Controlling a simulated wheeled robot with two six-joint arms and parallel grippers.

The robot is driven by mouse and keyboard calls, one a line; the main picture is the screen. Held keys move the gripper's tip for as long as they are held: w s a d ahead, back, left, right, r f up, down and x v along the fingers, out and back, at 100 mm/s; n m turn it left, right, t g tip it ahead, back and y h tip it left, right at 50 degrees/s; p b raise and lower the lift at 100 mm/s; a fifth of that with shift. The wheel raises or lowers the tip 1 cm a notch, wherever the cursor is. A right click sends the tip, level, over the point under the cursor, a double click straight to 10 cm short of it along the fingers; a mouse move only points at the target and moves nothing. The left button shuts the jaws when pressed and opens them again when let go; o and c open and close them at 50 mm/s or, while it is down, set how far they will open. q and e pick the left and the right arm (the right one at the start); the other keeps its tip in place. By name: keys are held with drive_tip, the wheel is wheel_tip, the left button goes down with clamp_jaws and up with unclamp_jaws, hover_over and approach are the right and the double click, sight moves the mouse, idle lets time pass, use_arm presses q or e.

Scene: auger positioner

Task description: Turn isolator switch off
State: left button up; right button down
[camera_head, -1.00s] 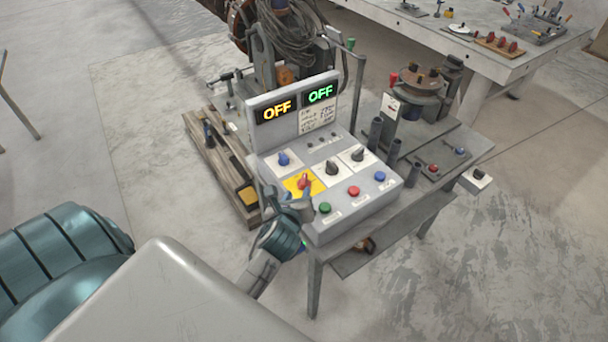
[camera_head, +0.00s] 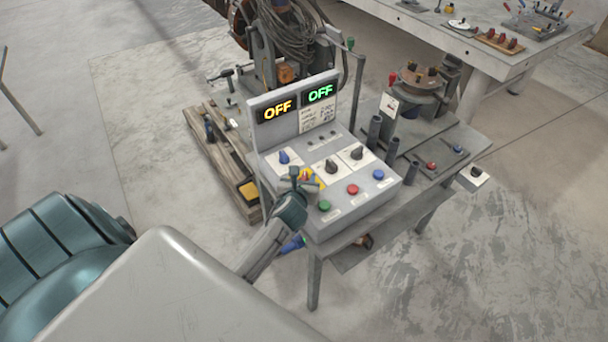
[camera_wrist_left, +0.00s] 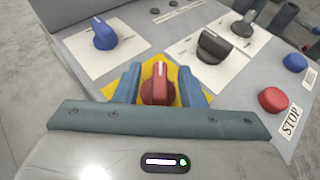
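The red isolator knob (camera_wrist_left: 158,84) sits on a yellow plate (camera_head: 318,184) on the grey control box (camera_head: 368,200). In the wrist view its white mark points away from me. My left gripper (camera_wrist_left: 161,86) is open, with one blue finger on each side of the red knob and yellow showing between. In the head view my left gripper (camera_head: 304,181) is over the yellow plate and hides most of the knob. Both displays, amber (camera_head: 278,110) and green (camera_head: 320,94), read OFF. My right gripper is not in view.
Near the red knob are a blue knob (camera_wrist_left: 104,34), black knobs (camera_wrist_left: 214,44) (camera_wrist_left: 243,23), a red STOP button (camera_wrist_left: 273,100), a blue button (camera_wrist_left: 295,62) and a green button (camera_head: 325,206). The display panel (camera_head: 293,122) rises behind.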

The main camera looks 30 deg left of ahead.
use_arm(q)
drive_tip(key=shift+w+a+f, duration=0.15)
drive_tip(key=shift+w+a, duration=0.05)
drive_tip(key=shift+w, duration=0.2)
clamp_jaws()
drive_tip(key=shift+d+n+y, duration=0.1)
drive_tip(key=shift+n+y, duration=0.2)
drive_tip(key=n+g+y, duration=0.2)
drive_tip(key=shift+n+y, duration=0.3)
drive_tip(key=n+g+y, duration=0.4)
drive_tip(key=n+g, duration=0.1)
drive_tip(key=shift+n, duration=0.3)
